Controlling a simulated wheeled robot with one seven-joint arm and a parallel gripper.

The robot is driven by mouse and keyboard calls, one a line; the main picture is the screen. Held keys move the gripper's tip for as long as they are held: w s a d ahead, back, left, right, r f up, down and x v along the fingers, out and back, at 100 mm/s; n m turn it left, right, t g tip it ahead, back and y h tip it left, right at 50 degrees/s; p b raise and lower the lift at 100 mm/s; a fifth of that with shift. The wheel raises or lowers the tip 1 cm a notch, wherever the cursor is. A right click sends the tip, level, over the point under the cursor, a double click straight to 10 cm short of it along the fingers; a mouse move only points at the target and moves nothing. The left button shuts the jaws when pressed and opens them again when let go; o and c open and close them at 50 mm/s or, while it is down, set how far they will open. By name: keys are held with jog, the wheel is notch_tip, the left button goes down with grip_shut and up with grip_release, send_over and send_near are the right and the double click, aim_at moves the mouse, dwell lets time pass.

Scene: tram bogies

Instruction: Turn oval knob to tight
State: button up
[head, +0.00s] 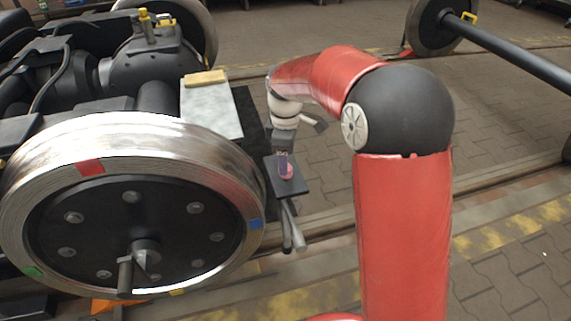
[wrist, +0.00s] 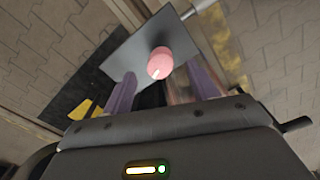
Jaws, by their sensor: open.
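The oval knob is pink and sits on a flat grey plate (wrist: 130,52). In the wrist view the knob (wrist: 160,62) has a small pale mark on its lower edge, and I see no readable tight label. My gripper (wrist: 160,76) is open, with its two purple fingers on either side below the knob; I cannot tell whether they touch it. In the head view the knob (head: 287,171) shows small on the dark plate (head: 292,186), right of the large wheel. My gripper (head: 284,160) is just above it, partly over the knob.
A large steel wheel (head: 45,185) with coloured marks stands at the left. A pale box (head: 212,112) with a yellow-brown block (head: 205,77) is behind it. Metal rods (head: 291,225) hang below the plate. Another wheelset axle (head: 510,45) is at the back right. Paved floor is open on the right.

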jog(key=shift+f, duration=1.5)
jog(key=c, duration=1)
jog(key=shift+m, duration=0.8)
jog(key=o, duration=1)
jog(key=shift+r, duration=0.1)
notch_tip(320, 180, up, 8)
jog(key=shift+f+p, duration=0.15)
jog(key=shift+p, duration=0.8)
